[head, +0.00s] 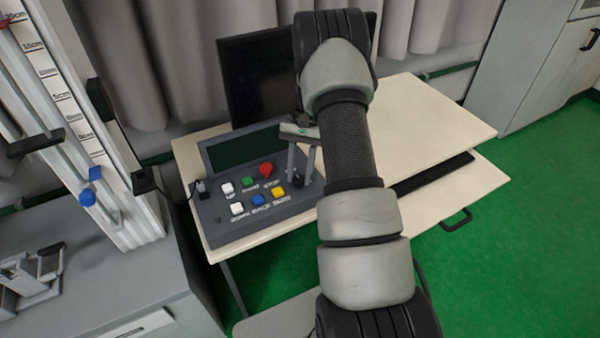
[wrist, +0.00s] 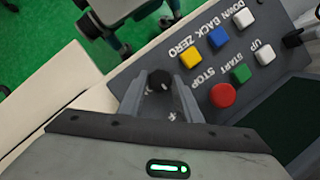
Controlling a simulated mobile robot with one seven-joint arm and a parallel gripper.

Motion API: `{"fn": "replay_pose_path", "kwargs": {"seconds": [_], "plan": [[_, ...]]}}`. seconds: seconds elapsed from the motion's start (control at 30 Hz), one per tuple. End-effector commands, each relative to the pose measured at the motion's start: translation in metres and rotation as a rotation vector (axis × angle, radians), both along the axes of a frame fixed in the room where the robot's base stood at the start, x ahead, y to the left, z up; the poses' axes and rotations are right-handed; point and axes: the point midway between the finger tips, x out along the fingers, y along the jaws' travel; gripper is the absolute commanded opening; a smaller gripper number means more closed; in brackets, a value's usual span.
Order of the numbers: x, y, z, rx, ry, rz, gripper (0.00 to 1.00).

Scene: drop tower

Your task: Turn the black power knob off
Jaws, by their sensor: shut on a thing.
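The black power knob (wrist: 159,80) sits on the grey control panel (wrist: 130,68) in the wrist view, near the panel's end. My gripper (wrist: 158,86) has its two grey fingers on either side of the knob and is shut on it. A small light mark shows on the knob's face; its exact setting is too small to read. In the head view my gripper (head: 302,178) points down at the right end of the control panel (head: 225,232). The knob is mostly hidden there by the fingers.
Beside the knob are a red STOP button (wrist: 223,95), a green START button (wrist: 240,73), a yellow ZERO button (wrist: 190,64) and a blue BACK button (wrist: 217,37). White buttons lie further along. A dark monitor (head: 258,80) stands behind the panel on the cream desk (head: 440,115).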

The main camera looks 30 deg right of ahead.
Motion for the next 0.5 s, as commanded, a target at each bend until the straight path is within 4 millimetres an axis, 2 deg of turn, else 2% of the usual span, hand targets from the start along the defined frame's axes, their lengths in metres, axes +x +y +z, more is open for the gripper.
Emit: {"fn": "replay_pose_path", "kwargs": {"seconds": [0.37, 0.4, 0.47, 0.5], "plan": [[0.0, 0.0, 0.0002, 0.0, 0.0, 0.005, 0.08], [0.0, 0.0, 0.0001, 0.0, 0.0, 0.005, 0.38], [-0.0001, 0.0001, 0.0002, 0.0, 0.0, 0.005, 0.48], [-0.0001, 0.0001, 0.0002, 0.0, 0.0, 0.005, 0.49]]}}
